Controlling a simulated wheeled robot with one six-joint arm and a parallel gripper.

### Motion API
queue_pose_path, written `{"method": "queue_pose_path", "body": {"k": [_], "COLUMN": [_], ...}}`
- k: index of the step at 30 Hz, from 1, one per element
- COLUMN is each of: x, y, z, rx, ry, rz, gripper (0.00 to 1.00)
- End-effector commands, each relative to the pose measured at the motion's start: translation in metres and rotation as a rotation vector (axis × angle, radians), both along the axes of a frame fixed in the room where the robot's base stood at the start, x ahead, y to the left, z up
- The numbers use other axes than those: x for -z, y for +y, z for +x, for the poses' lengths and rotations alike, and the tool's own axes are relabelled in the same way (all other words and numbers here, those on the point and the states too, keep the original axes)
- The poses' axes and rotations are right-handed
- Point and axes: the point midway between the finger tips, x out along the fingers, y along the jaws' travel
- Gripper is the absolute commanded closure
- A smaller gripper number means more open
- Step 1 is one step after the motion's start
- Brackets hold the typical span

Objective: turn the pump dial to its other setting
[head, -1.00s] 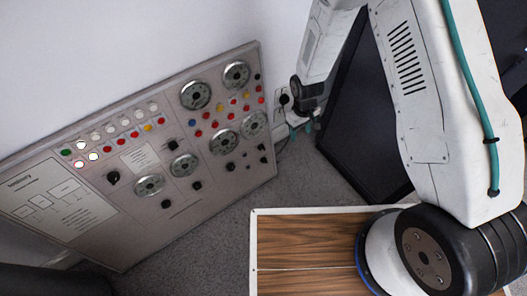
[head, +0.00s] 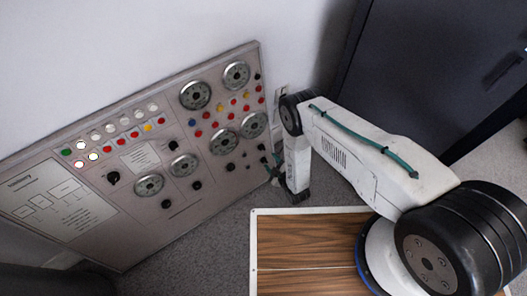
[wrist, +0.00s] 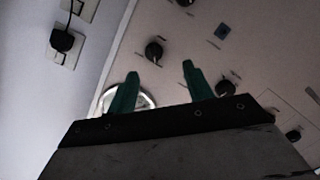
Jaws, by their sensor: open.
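The grey control panel (head: 215,205) leans by the wall at the left of the head view. It carries several small black knobs, among them one at its lower right (head: 230,167). The labels are too small to read, so I cannot tell which knob is the pump dial. My gripper (head: 270,165) is at the panel's right edge, its teal fingers partly hidden in the head view. In the wrist view my gripper (wrist: 160,70) is open and empty. A black knob (wrist: 153,52) shows just beyond and between the fingertips; contact is not visible. Another knob (wrist: 225,88) lies right of the fingers.
Round metal gauges (head: 236,75) and coloured buttons cover the panel. A wall socket with a black plug (wrist: 62,40) is beside the panel's edge. A wood-topped board (head: 310,240) lies in front, and a dark cabinet (head: 415,70) stands at the back right.

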Motion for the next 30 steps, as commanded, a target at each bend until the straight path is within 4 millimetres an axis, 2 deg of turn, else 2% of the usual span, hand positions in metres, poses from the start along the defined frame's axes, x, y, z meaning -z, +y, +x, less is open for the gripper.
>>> {"method": "queue_pose_path", "body": {"k": [2, 5, 12, 18, 29, 30], "x": [-0.008, -0.009, 0.002, 0.009, 0.011, 0.011], "y": [0.002, 0.007, 0.025, 0.036, 0.039, 0.038], "z": [0.005, 0.013, 0.045, 0.064, 0.069, 0.069], "rx": [-0.006, -0.010, -0.010, -0.010, -0.008, -0.008], "ry": [-0.046, -0.067, -0.066, -0.063, -0.060, -0.060], "rz": [0.003, 0.000, 0.001, 0.000, 0.000, 0.000], "gripper": [0.49, 0.49, 0.49, 0.49, 0.49, 0.60]}}
